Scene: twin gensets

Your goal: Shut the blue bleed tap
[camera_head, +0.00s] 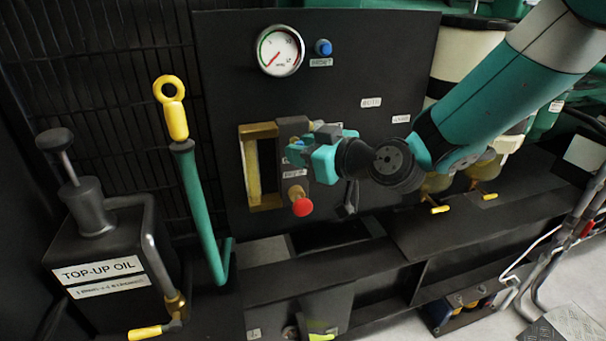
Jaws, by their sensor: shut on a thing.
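My gripper (306,152) reaches in from the right to the dark block beside the brass-framed sight window on the black panel. Its teal fingers are closed around a small blue part (298,144), which looks like the blue bleed tap. The fingers and wrist cover most of the tap, so the angle of its handle cannot be told. A red knob (302,206) on a brass stem sits just below on the same block.
A pressure gauge (280,50) and a blue button (323,47) are above on the panel. A teal lever with a yellow ring handle (173,107) stands left, beside the top-up oil can (105,255). Yellow-handled taps (440,209) are at right under the filter bowls.

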